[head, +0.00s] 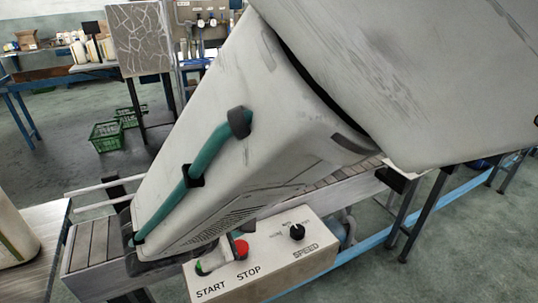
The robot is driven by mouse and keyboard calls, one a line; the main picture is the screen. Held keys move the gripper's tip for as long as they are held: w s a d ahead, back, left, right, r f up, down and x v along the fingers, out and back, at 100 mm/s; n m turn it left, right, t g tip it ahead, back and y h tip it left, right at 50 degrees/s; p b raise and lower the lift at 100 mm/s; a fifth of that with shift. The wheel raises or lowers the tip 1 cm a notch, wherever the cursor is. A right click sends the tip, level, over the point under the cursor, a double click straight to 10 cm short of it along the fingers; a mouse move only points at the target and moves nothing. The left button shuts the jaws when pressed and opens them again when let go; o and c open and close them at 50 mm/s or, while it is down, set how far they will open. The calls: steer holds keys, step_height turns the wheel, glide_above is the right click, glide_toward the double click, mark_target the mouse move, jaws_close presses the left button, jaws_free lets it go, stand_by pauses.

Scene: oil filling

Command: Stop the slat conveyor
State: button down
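The slat conveyor (92,245) runs from the lower left, behind my arm, toward the right; whether its slats move cannot be told. A beige control box (290,258) is at its near side, labelled START, STOP and SPEED. A black speed knob (297,231) is on the right of the box. My gripper (216,256) is at the two buttons, mostly hidden by my arm; a pale fingertip shows between them. Contact with either button and finger opening cannot be told.
A pale container (12,236) stands on a metal table (42,222) at the left edge. Green crates (106,136) are on the floor behind. A workbench with bottles (78,52) is at the back left. Open floor shows at the lower right.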

steer(key=shift+r, duration=1.7)
steer(key=shift+s+d+f, duration=0.15)
steer(key=shift+d, duration=0.1)
steer(key=s+d+r+m+g+y, duration=0.1)
steer(key=s+d+r+m+g, duration=0.1)
steer(key=d+m, duration=0.5)
steer(key=s+d+r+m+g+y, duration=0.1)
steer(key=s+d+m, duration=0.4)
steer(key=d, duration=1.2)
steer(key=s+d+r+m+g+y, duration=0.1)
steer(key=s+d+r+m+g, duration=0.3)
steer(key=d+m, duration=0.6)
steer(key=shift+d+r+y, duration=0.3)
steer(key=shift+d+r, duration=0.4)
steer(key=shift+d, duration=0.5)
steer(key=shift+s, duration=0.1)
